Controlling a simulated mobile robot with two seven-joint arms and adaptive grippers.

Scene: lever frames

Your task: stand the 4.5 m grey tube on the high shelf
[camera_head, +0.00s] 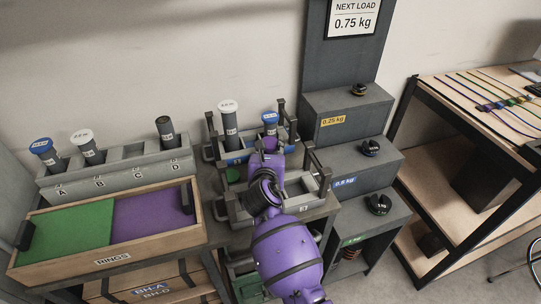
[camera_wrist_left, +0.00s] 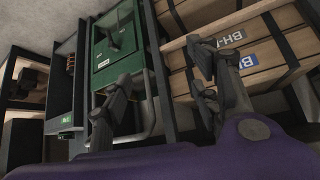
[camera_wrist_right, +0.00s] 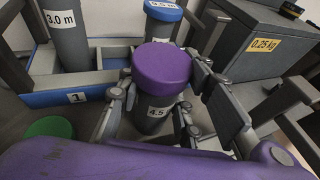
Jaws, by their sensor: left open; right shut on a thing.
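The grey tube marked 4.5 (camera_wrist_right: 153,113) wears a purple cap (camera_wrist_right: 162,66) and looks roughly upright. My right gripper (camera_wrist_right: 160,108) is shut around it just below the cap. Its lower end is hidden, so I cannot tell whether it rests on anything. In the head view my right gripper (camera_head: 265,180) is over the grey racks, just in front of the rear blue-fronted rack (camera_head: 233,157). That rack also shows in the right wrist view (camera_wrist_right: 75,97), with a 3.0 m tube (camera_wrist_right: 68,35) and a blue-capped tube (camera_wrist_right: 162,20). My left gripper (camera_wrist_left: 160,95) is open and empty, low by the benches.
A front rack (camera_head: 300,207) and a green disc (camera_wrist_right: 50,128) lie close to my right gripper. Stepped grey shelves (camera_head: 345,115) with black weights stand right. A rack of tubes (camera_head: 120,170) and a rings tray (camera_head: 110,260) stand left. Below are wooden crates (camera_wrist_left: 240,60) and a green box (camera_wrist_left: 115,45).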

